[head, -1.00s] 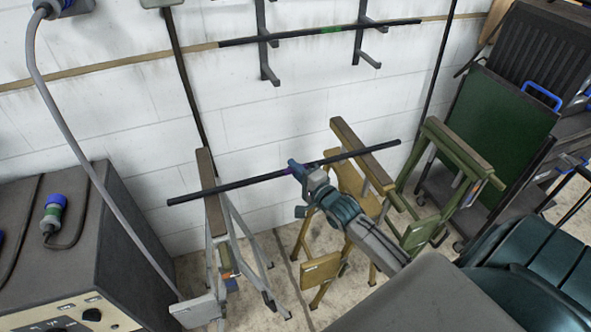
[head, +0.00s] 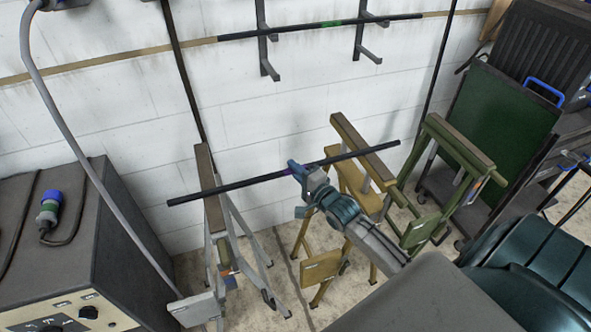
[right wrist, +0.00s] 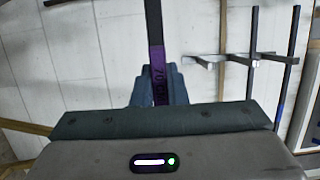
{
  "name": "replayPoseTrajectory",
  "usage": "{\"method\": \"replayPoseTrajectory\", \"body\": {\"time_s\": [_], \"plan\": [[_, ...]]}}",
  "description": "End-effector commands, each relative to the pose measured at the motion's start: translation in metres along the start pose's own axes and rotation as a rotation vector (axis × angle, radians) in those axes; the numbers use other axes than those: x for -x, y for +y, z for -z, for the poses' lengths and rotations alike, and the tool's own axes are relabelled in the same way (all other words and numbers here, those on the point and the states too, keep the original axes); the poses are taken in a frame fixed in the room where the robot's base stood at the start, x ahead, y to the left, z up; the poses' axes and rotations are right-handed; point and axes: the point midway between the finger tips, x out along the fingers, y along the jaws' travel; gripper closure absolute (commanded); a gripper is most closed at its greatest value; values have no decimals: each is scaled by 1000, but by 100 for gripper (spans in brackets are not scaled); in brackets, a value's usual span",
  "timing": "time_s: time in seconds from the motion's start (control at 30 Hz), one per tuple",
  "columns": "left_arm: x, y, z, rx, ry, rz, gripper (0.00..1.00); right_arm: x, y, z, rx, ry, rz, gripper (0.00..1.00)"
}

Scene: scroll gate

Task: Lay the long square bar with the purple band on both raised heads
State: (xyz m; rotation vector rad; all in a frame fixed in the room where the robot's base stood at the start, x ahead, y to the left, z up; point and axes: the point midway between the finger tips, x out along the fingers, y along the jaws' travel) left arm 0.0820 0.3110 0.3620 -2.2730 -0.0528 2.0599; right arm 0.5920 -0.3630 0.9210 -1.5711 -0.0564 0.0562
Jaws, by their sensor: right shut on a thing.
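The long dark square bar (head: 225,186) with the purple band (head: 286,172) is held near its middle by my right gripper (head: 296,171), shut on it at the band. The band also shows in the right wrist view (right wrist: 157,72), between blue fingers. In the head view the bar crosses the head of the grey trestle (head: 204,165) on the left and the head of the yellow trestle (head: 350,135) on the right. I cannot tell whether it touches either head. My left gripper is not in view.
A green trestle (head: 462,145) stands right of the yellow one. Another dark bar with a green band (head: 331,23) lies on wall brackets (head: 268,70). A dark cabinet (head: 120,225) with a cable is at the left.

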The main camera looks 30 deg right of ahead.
Motion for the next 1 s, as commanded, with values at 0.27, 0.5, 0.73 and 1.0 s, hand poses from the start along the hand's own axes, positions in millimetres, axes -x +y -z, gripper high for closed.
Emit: {"method": "replayPoseTrajectory", "body": {"time_s": [0.27, 0.5, 0.73, 1.0], "plan": [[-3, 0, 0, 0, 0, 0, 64, -1, 1, 0, 0, -1, 7, 100], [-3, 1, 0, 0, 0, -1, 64, 0, 2, 0, 0, -1, 5, 62], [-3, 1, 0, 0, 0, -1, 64, 1, 6, 0, -1, 1, -5, 62], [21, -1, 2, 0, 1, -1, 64, 14, 0, 0, -2, 2, -4, 62]]}}
